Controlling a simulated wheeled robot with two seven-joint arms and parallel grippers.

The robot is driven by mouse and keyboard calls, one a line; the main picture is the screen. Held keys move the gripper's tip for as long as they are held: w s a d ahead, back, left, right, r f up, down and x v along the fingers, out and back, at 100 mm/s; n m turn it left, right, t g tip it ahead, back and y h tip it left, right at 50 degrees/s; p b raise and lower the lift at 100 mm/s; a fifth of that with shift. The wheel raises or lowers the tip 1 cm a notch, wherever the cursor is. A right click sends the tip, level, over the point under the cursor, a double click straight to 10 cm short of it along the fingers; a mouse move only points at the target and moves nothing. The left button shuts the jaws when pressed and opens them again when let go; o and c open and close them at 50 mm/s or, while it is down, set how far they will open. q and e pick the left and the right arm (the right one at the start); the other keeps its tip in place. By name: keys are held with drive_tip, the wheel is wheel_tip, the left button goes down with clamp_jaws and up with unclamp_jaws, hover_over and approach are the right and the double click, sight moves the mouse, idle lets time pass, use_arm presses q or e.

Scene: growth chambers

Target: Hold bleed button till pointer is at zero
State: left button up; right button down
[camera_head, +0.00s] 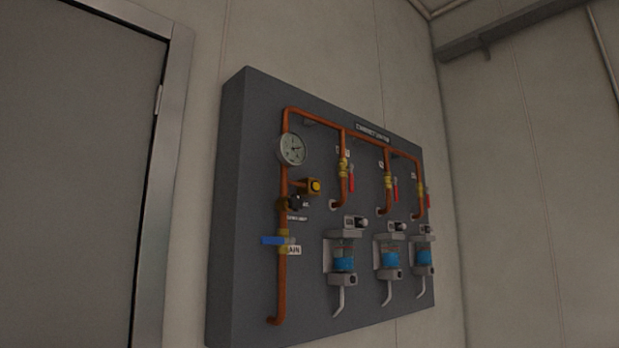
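A round white pressure gauge (292,149) sits at the upper left of the copper pipework on a dark grey wall panel. Its dark pointer seems to lie toward the right of the dial, but the scale is too small to read. Below the gauge, a brass fitting with a round yellow button (315,185) sticks out to the right of the vertical pipe. A small black part (296,203) is just beneath it; its label is too small to read. Neither of my grippers is in view, and nothing touches the button.
A blue lever valve (272,241) is lower on the same pipe. Several red-handled valves (351,183) and blue-filled bowls (344,263) are to the right. A grey door (75,150) stands left of the panel (228,200). The space before the panel looks clear.

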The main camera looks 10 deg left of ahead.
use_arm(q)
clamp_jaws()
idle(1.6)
